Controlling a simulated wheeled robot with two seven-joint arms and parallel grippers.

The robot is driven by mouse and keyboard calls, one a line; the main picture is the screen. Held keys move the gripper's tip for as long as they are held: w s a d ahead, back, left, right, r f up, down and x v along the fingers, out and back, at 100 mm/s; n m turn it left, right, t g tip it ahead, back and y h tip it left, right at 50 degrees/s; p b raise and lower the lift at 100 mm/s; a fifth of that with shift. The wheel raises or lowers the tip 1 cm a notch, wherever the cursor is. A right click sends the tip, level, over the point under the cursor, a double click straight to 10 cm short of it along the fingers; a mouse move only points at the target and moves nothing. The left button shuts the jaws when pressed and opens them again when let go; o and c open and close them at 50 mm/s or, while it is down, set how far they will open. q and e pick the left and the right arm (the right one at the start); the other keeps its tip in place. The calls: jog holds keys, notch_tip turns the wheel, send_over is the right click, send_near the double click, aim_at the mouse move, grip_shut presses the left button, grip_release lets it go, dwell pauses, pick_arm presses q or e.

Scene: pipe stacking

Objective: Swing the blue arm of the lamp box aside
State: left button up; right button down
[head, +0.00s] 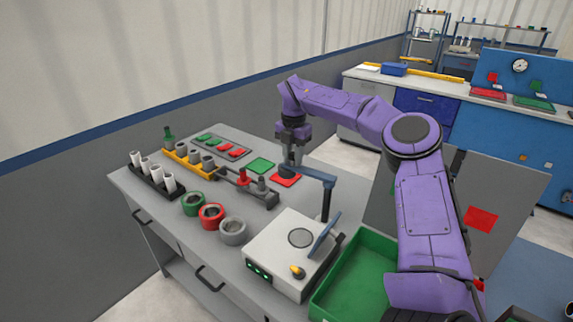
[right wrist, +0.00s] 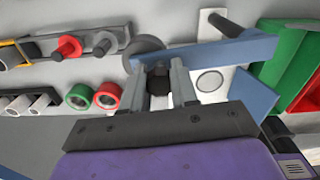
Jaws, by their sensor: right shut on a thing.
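The lamp box (head: 285,255) is a white box with a round grey lamp disc, a yellow knob, green-lit sockets and a tilted blue plate. Its blue arm (head: 316,175) is a flat bar on a dark upright post beside the box; it points toward the back left, clear of the lamp disc. My right gripper (head: 291,160) is at the bar's free end. In the right wrist view my right gripper (right wrist: 161,85) has its fingers on both sides of a dark knob by the blue arm (right wrist: 215,52). My left gripper is out of view.
A green bin (head: 350,280) stands right of the box. Red, green and grey rings (head: 211,215) lie left of it. White pipes (head: 150,170) stand in a black rack, with grey pipes in a yellow holder (head: 190,164) behind. Green and red mats (head: 261,165) lie at the back.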

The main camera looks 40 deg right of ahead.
jog(key=shift+w+d+m+b, duration=0.15)
jog(key=shift+d+m+b, duration=0.15)
jog(key=shift+d+m, duration=0.45)
jog(key=shift+d, duration=0.1)
jog(key=c, duration=1)
grip_release()
jog(key=shift+o, duration=0.7)
jog(key=shift+d, duration=0.15)
jog(key=shift+r, duration=0.1)
notch_tip(320, 180, up, 10)
jog(key=shift+r, duration=0.1)
